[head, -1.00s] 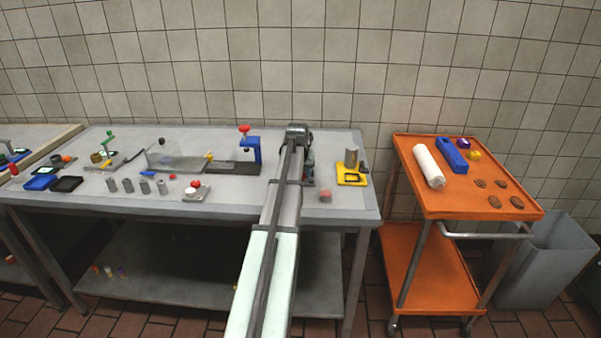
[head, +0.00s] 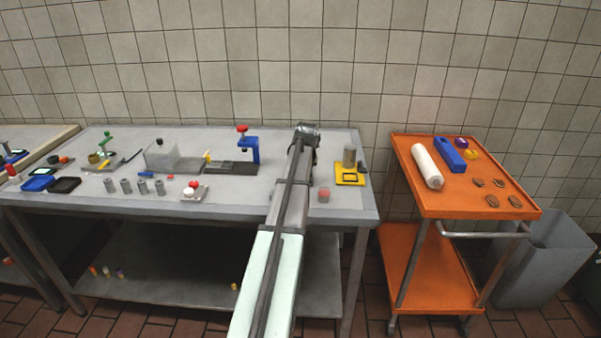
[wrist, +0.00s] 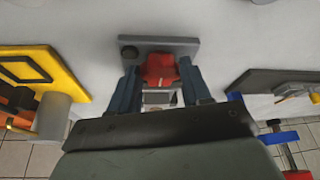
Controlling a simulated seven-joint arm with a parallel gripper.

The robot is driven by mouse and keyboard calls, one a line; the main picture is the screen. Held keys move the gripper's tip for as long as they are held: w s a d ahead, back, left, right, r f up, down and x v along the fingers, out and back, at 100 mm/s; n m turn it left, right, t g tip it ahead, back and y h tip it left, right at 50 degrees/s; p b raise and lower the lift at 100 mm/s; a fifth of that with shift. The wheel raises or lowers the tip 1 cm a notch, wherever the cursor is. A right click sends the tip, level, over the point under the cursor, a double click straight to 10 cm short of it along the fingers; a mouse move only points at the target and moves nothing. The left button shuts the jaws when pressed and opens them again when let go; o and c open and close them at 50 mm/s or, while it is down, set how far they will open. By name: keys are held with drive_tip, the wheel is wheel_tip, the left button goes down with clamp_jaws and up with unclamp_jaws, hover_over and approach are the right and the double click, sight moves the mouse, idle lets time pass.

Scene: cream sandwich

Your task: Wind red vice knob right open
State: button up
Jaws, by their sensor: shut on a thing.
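In the wrist view the red vice knob (wrist: 161,71) sits between the two dark blue fingers of my gripper (wrist: 159,67), which is shut on it. Behind the knob lies a grey base plate (wrist: 186,45) with a round black spot on its left end. A small pale part shows below the knob, between the fingers. How far the vice is open cannot be told. In the head view my own arm hides the vice, the knob and the fingertips at the right part of the grey bench (head: 345,205).
A yellow stand (head: 349,180) with a grey cylinder (head: 349,157) stands close right of my arm. A blue press (head: 250,147) with a red top stands to the left. A small reddish jar (head: 324,195) is near the front edge. An orange cart (head: 440,205) stands further right.

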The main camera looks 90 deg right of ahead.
drive_tip(key=o, duration=1.1)
drive_tip(key=shift+c, duration=0.2)
drive_tip(key=v, duration=1.3)
drive_tip(key=shift+r, duration=0.4)
